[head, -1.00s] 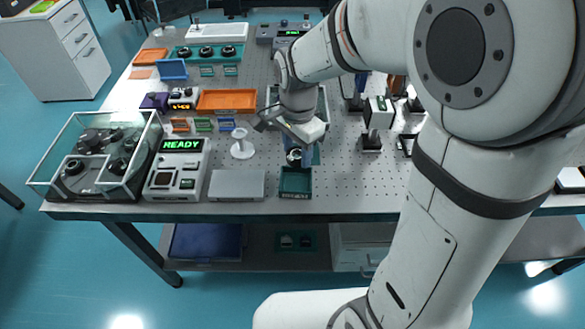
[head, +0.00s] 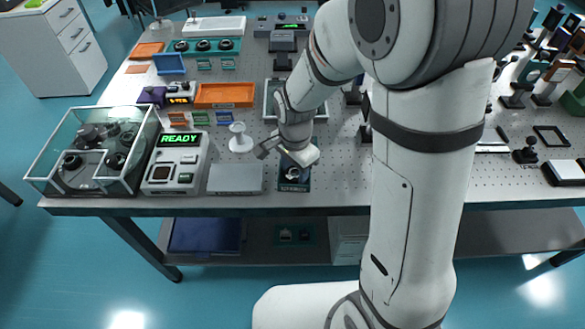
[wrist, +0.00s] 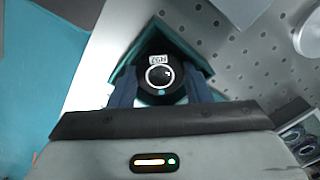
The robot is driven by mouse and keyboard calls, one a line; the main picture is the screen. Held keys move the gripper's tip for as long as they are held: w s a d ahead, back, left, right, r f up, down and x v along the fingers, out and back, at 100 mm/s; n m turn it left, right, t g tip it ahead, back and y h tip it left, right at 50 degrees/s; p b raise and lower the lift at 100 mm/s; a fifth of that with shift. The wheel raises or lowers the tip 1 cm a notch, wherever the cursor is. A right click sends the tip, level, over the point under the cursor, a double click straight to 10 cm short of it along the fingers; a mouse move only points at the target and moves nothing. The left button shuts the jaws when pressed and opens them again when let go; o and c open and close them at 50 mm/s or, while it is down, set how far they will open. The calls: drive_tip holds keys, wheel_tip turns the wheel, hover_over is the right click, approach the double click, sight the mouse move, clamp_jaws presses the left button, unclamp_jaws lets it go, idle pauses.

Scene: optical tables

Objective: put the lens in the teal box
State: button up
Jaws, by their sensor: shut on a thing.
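The lens, a round black mount with a pale ring and a small white label, shows in the wrist view (wrist: 160,76) between my fingers. My gripper (wrist: 162,84) is shut on it, one finger on each side. The teal box (wrist: 186,44) frames the lens on its far sides in that view. In the head view the teal box (head: 294,188) is at the table's front edge, with the lens (head: 292,174) and my gripper (head: 291,167) right over it. I cannot tell whether the lens touches the box floor. My gripper hides part of the box.
A grey flat block (head: 235,178) stands just left of the box, and a device reading READY (head: 177,160) is further left. A white stand (head: 240,140) is behind the block. An orange tray (head: 225,95) lies further back. The table's front edge is close to the box.

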sight(295, 173)
drive_tip(key=o, duration=0.8)
drive_tip(key=shift+f, duration=0.1)
drive_tip(key=shift+c, duration=0.2)
wheel_tip(295, 173, up, 11)
drive_tip(key=s+d+r+n+t, duration=0.2)
drive_tip(key=s+d+r+n, duration=0.3)
drive_tip(key=s+d+n, duration=0.5)
drive_tip(key=shift+s+d+t+p, duration=0.3)
drive_tip(key=shift+s+d, duration=0.65)
drive_tip(key=shift+s, duration=0.25)
